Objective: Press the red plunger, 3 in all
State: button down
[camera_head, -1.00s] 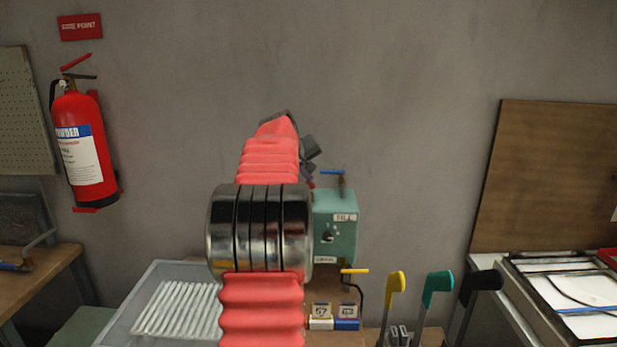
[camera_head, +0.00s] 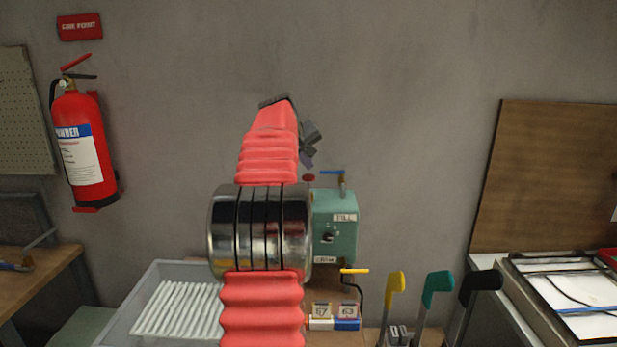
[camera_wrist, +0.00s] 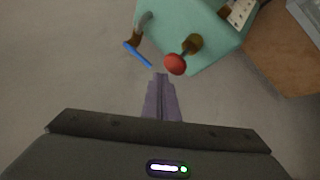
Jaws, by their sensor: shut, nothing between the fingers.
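The red plunger (camera_head: 308,178) is a round red knob on top of the teal box (camera_head: 336,225), near its left edge. In the wrist view the red plunger (camera_wrist: 175,64) shows in full on its brass stem. My gripper (camera_head: 307,163) is shut and empty, just above the plunger and apart from it. In the wrist view the closed fingertips of my gripper (camera_wrist: 161,80) end just below and left of the plunger. My own arm hides the left side of the teal box in the head view.
A blue-handled valve (camera_head: 333,173) stands beside the plunger on the box. Yellow (camera_head: 396,285), green (camera_head: 436,285) and black (camera_head: 482,282) handles stand at the front right. A grey tray (camera_head: 113,328) holds several white rods at left. A fire extinguisher (camera_head: 83,150) hangs on the wall.

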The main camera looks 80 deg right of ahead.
aim_at(306, 177)
dwell(0.3)
jog(key=shift+r, duration=2.5)
jog(key=shift+w, duration=0.1)
